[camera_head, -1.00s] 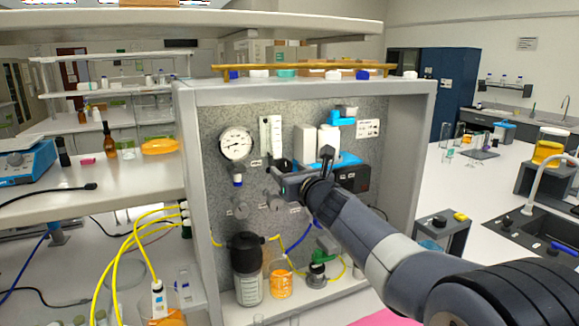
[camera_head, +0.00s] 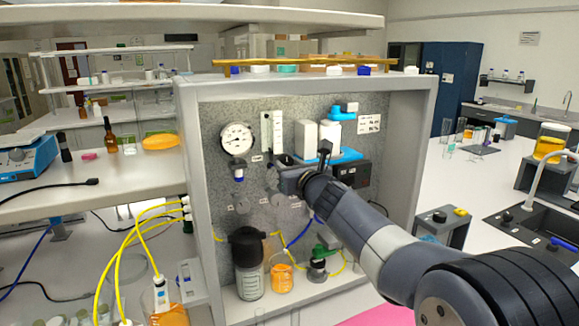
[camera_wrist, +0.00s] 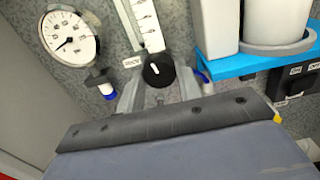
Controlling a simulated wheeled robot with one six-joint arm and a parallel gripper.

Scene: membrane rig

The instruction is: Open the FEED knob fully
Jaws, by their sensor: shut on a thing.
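A black round knob (camera_wrist: 157,70) with a white pointer mark sits on the speckled grey panel at the foot of a clear flowmeter tube. My gripper (camera_wrist: 158,84) reaches up to it with one finger on each side and is shut on it. The pointer looks nearly upright in the tilted wrist view. A small label beside the knob is too blurred to read, so I cannot confirm that it says FEED. In the head view my gripper (camera_head: 284,174) is at the panel below the flowmeter (camera_head: 272,135) and hides most of the knob.
A round gauge (camera_head: 238,139) is left of the flowmeter. Below are a dark-capped bottle (camera_head: 248,270) and an orange beaker (camera_head: 282,278). The rig's side walls flank the arm.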

